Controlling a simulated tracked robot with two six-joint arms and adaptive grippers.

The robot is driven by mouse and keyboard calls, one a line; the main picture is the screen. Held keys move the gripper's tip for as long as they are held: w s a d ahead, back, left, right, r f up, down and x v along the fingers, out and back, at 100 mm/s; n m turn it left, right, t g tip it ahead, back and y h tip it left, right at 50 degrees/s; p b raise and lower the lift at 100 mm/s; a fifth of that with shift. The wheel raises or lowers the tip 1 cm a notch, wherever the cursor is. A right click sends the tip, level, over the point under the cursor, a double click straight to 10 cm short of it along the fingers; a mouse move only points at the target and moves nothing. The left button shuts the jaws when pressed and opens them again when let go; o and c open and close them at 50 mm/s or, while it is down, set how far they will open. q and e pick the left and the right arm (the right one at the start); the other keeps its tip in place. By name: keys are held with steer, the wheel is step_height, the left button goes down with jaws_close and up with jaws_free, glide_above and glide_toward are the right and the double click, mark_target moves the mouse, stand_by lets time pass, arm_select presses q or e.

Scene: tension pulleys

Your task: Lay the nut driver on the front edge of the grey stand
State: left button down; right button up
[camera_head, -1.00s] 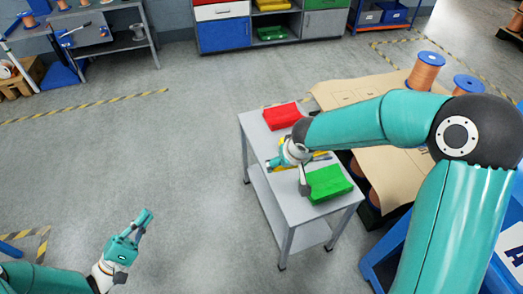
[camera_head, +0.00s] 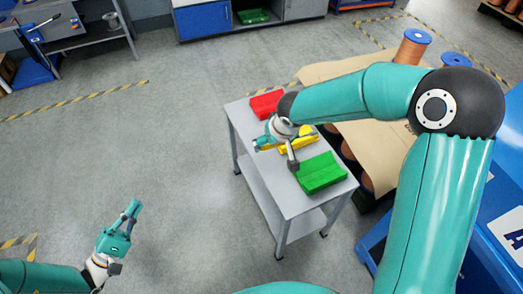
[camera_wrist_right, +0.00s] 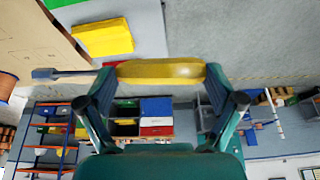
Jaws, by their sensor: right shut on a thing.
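The nut driver has a yellow handle (camera_wrist_right: 160,72) and a thin dark shaft that points left in the right wrist view. My right gripper (camera_wrist_right: 160,80) is shut on the handle, which lies crosswise between its fingertips. In the head view my right gripper (camera_head: 270,142) hangs over the grey stand (camera_head: 306,222), near its left long edge. The driver is mostly hidden there, and I cannot tell whether it touches the stand. My left gripper (camera_head: 130,212) is over the floor at lower left, well apart from the stand; its finger gap is unclear.
On the stand lie a red block (camera_head: 265,104), a yellow block (camera_head: 298,144) and a green block (camera_head: 320,173). A cardboard-topped surface (camera_head: 375,140) with copper spools (camera_head: 411,50) stands right behind it. The floor left of the stand is clear.

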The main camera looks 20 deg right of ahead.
mark_target(264, 178)
steer(key=w+f+n+y+b, duration=0.2)
steer(key=w+f+n+b, duration=0.6)
steer(key=b, duration=1.1)
steer(key=f, duration=0.7)
steer(key=f+m+b, duration=0.1)
steer(key=f, duration=0.6)
steer(key=f+m, duration=0.1)
steer(key=f, duration=0.6)
steer(key=shift+s+d+f+b, duration=0.25)
steer(key=shift+s+d+b, duration=0.05)
steer(key=shift+f, duration=0.2)
steer(key=o, duration=0.8)
steer(key=shift+r, duration=0.1)
steer(key=shift+o, duration=0.2)
